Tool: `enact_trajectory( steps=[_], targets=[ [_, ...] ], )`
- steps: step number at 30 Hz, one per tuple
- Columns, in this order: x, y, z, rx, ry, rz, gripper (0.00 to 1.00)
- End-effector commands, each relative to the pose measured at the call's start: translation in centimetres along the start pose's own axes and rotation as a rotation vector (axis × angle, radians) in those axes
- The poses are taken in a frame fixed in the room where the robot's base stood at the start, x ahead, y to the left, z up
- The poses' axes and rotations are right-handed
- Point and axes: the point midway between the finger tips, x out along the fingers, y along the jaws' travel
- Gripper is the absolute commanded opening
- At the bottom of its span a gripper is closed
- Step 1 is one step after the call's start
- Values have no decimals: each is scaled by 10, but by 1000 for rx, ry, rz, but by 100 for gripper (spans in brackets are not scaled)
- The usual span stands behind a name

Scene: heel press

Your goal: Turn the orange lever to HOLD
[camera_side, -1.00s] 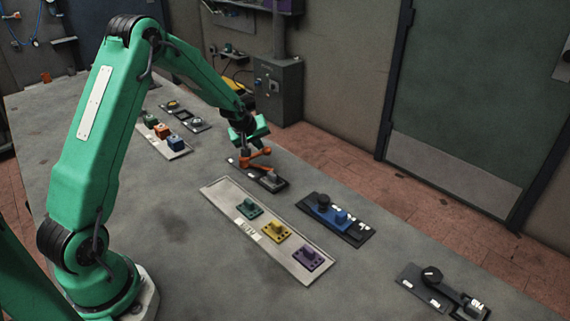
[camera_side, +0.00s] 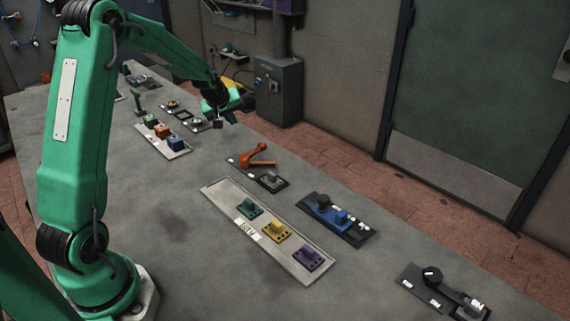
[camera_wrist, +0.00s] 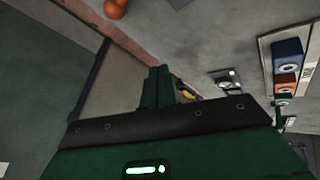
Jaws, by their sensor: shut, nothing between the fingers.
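The orange lever (camera_side: 258,157) stands on a dark base plate (camera_side: 236,163) in the middle of the table in the side view. Its bent handle rises toward the upper right. Small white labels lie on the plate, but I cannot read which is HOLD. My gripper (camera_side: 218,122) is up and to the left of the lever in the side view, above the table and apart from it. In the wrist view my gripper (camera_wrist: 158,86) has its fingers together with nothing between them. A rounded orange part (camera_wrist: 115,8), likely of the lever, shows at the top edge there.
A grey block (camera_side: 270,181) sits on the lever's plate. A grey tray (camera_side: 212,190) with green, yellow and purple pieces lies in front. A blue slider unit (camera_side: 338,217) and a black-knob unit (camera_side: 432,277) are to the right. A tray of coloured blocks (camera_side: 178,155) is left.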

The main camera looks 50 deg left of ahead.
Motion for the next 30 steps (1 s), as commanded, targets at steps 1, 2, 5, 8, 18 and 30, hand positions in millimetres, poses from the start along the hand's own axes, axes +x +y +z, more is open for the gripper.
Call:
enact_trajectory(
  steps=[1,2,5,8,18,30],
  targets=[
    [-5,-1,-3,-1,2,-2,0],
    [-6,-2,-4,-1,2,-3,0],
    [-10,-3,-7,-1,3,-6,0],
    [-12,-4,-8,0,3,-7,0],
    [-7,2,-10,-40,-23,-21,56],
    [22,36,-13,-329,-182,-163,56]
  ],
)
